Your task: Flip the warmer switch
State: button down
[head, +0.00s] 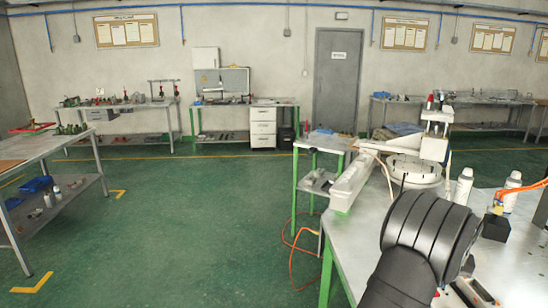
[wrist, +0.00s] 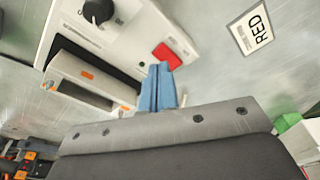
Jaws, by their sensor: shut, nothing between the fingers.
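The warmer (wrist: 125,42) is a white box with a black knob (wrist: 97,11) and a slotted front part, at the upper left of the wrist view. A red rocker switch (wrist: 166,56) sits near its right end. My gripper (wrist: 161,68) has blue fingers, shut together and empty, with their tips right at the near edge of the red switch. I cannot tell whether they touch it. The switch position is unclear. In the head view my dark arm covers the lower right, and neither the gripper nor the warmer can be made out.
A label reading RED (wrist: 250,27) lies on the metal table right of the warmer. A green block (wrist: 287,122) is at the right edge. In the head view, a white round machine (head: 413,170) and white bottles (head: 463,186) stand on the metal table beyond my arm.

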jog(key=shift+r, duration=1.95)
jog(key=shift+f, duration=0.1)
notch_tip(320, 180, down, 7)
jog(key=shift+r, duration=0.2)
